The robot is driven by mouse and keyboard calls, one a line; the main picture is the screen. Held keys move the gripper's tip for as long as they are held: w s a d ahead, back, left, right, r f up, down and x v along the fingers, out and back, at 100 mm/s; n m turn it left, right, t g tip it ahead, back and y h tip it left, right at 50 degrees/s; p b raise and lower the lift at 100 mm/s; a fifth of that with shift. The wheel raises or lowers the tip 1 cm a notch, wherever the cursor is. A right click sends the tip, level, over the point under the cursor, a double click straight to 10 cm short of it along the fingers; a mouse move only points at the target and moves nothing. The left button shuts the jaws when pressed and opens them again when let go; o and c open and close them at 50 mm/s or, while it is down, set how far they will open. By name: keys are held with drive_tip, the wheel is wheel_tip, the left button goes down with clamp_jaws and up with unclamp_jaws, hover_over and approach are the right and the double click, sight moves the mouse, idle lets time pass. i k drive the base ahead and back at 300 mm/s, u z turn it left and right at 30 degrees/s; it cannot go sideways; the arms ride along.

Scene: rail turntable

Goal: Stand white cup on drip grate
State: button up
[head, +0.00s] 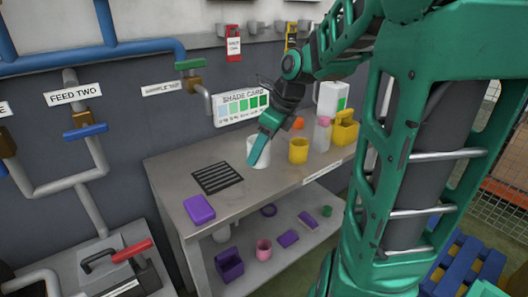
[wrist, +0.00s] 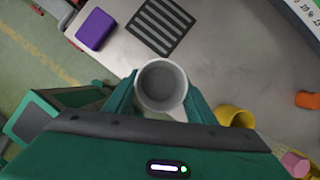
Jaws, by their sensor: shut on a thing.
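The white cup (head: 252,152) is upright at the bench, right of the drip grate in the head view. My gripper (head: 262,146) is shut on it; in the wrist view my gripper (wrist: 161,92) has one finger on each side of the white cup (wrist: 162,84). The cup looks empty. I cannot tell whether its base touches the bench. The drip grate (head: 217,178) is a dark slatted square in the bench top, with nothing on it. In the wrist view the drip grate (wrist: 160,23) lies just beyond the cup.
A purple block (head: 199,209) lies left of the grate on the bench (head: 165,165). A yellow cup (head: 299,150) stands close to the right of the white cup. A yellow caddy (head: 344,128) is farther right. A sample tap (head: 203,97) juts from the wall behind the grate.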

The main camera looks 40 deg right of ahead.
sight(217, 176)
drive_tip(key=k, duration=1)
